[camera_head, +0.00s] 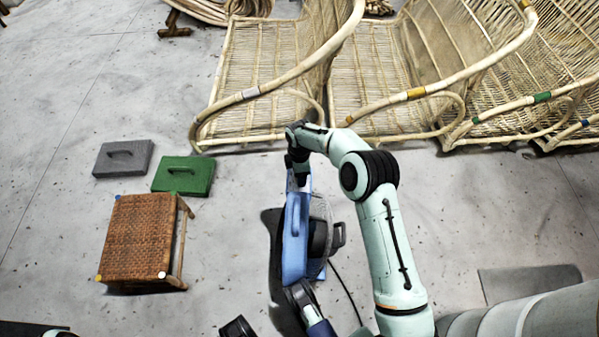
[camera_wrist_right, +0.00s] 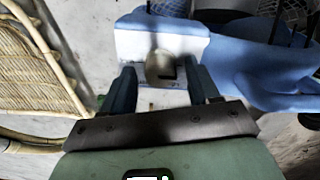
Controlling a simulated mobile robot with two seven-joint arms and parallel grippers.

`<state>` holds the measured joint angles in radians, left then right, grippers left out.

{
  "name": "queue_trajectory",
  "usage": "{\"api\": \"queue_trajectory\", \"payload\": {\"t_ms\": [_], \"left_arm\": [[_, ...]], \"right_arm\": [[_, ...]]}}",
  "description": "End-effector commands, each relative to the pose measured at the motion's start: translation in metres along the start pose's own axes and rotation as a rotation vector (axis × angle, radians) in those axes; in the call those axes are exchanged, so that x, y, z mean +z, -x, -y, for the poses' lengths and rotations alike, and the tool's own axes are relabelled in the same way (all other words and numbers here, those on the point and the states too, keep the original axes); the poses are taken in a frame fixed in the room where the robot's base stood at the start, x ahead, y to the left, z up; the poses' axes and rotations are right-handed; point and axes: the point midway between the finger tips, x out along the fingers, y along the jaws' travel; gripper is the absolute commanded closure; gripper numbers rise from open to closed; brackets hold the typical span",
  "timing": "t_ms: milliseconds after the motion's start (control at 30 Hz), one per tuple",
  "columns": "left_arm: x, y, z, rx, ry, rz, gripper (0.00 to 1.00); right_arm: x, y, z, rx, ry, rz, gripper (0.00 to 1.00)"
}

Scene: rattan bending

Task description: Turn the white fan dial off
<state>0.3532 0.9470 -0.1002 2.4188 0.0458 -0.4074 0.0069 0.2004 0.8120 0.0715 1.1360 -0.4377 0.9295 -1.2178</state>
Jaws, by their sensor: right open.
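The blue fan (camera_head: 294,238) stands on the floor in the middle of the head view. Its mesh grille faces right. My right gripper (camera_head: 299,178) is at the fan's far end and hides the dial in that view. In the right wrist view, the white panel with the round pale dial (camera_wrist_right: 158,65) shows on the blue fan body (camera_wrist_right: 245,65). My right gripper (camera_wrist_right: 162,85) is open, with one finger on each side of the dial. I cannot tell whether the fingers touch it. A dark jointed part, probably my left gripper (camera_head: 302,294), is by the fan's near end; its fingers are unclear.
A woven rattan stool (camera_head: 140,238), a green block (camera_head: 184,175) and a grey block (camera_head: 122,157) stand to the left. Several rattan chairs (camera_head: 265,65) line the back. A black cable (camera_head: 346,292) runs from the fan along the floor.

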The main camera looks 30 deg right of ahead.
Motion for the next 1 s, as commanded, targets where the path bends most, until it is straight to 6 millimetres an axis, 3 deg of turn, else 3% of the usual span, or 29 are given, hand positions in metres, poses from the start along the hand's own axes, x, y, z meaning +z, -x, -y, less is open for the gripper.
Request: {"api": "queue_trajectory", "payload": {"t_ms": [167, 500, 700, 1000], "left_arm": [[-0.004, 0.004, -0.003, 0.007, -0.005, -0.015, 0.57], [-0.030, 0.028, -0.028, 0.055, -0.039, -0.126, 0.57], [-0.042, 0.041, -0.040, 0.078, -0.054, -0.179, 0.57], [-0.047, 0.046, -0.044, 0.088, -0.060, -0.200, 0.57]], "right_arm": [[0.000, 0.013, -0.001, 0.003, -0.001, -0.001, 0.40], [0.000, 0.087, 0.000, 0.004, 0.000, -0.002, 0.40], [0.000, 0.120, 0.000, 0.003, 0.001, -0.001, 0.40], [0.000, 0.134, 0.000, -0.001, 0.001, 0.000, 0.40]]}}
